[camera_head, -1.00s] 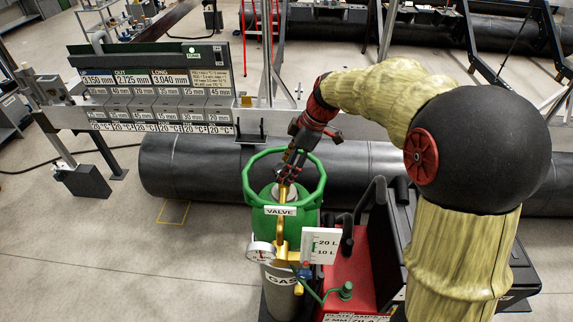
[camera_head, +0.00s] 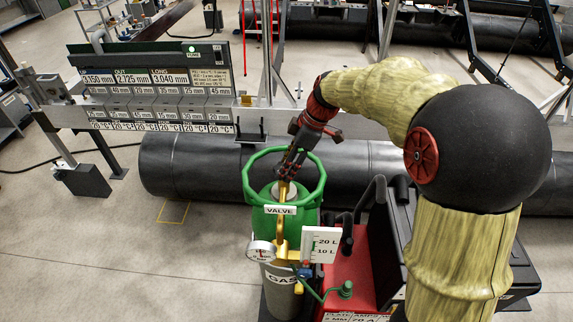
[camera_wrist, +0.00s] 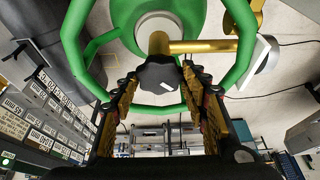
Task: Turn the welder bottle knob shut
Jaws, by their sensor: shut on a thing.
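The green gas bottle (camera_head: 300,222) with a VALVE label stands upright beside the red welder (camera_head: 345,280). Its dark lobed knob (camera_wrist: 158,74) sits on the end of the brass valve stem (camera_wrist: 205,46) in the wrist view. My gripper (camera_wrist: 160,82) has one finger on each side of the knob and is shut on it; a white mark shows on the knob's face. In the head view my gripper (camera_head: 287,170) reaches down inside the bottle's green ring guard (camera_head: 323,185) and hides the knob.
A round gauge (camera_head: 261,251) and a white flow scale (camera_head: 320,245) hang at the bottle's front. A big dark pipe (camera_head: 190,170) lies behind it. A display board (camera_head: 160,80) stands at left. The floor at front left is clear.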

